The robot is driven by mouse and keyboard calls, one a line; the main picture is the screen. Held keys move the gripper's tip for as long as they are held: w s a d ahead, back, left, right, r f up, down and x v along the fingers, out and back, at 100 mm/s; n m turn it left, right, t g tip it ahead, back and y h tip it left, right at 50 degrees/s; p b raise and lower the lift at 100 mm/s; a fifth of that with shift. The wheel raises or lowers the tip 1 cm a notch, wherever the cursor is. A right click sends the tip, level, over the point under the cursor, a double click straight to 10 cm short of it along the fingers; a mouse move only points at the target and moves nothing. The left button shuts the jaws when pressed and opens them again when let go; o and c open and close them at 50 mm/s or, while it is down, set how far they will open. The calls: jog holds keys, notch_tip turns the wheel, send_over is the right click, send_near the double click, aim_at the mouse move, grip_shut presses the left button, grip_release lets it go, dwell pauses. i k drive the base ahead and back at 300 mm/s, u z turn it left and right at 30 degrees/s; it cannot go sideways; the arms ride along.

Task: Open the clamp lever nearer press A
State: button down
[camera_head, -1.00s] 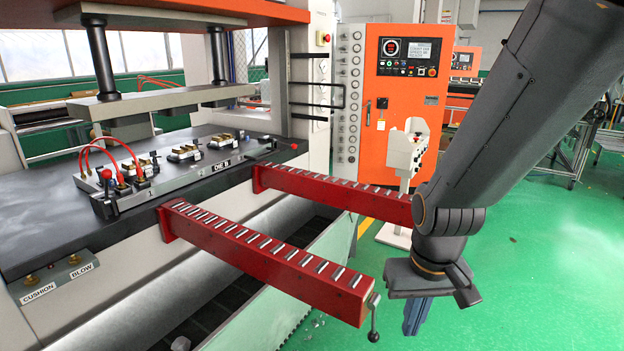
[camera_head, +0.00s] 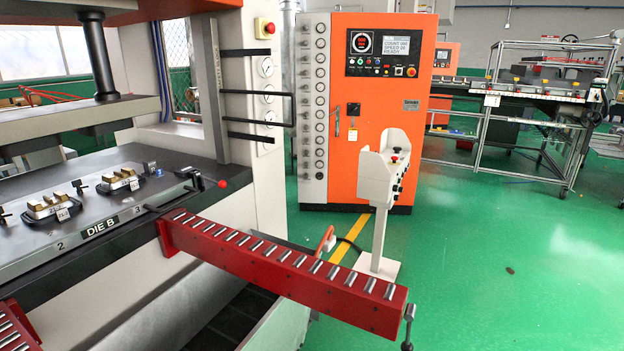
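A clamp lever (camera_head: 205,178) with a red ball knob sits at the right end of the die plate (camera_head: 97,231), which is marked DIE B. No other clamp lever is in view now. No label reading press A can be seen, so I cannot tell whether this lever is the nearer one to it. My gripper and arm are not in view.
A red roller arm (camera_head: 285,272) juts out from the press bed towards the lower right. Part of another shows at the lower left. A white pedestal console (camera_head: 380,200) and an orange control cabinet (camera_head: 375,130) stand behind. Green floor is open at right.

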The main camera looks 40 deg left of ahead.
aim_at(222, 185)
jog(key=z, duration=0.05)
jog(key=i, duration=1.6)
jog(key=u, duration=1.05)
jog(key=i, duration=0.95)
jog(key=u, duration=1.25)
jog(key=i, duration=0.25)
jog(key=u, duration=0.05)
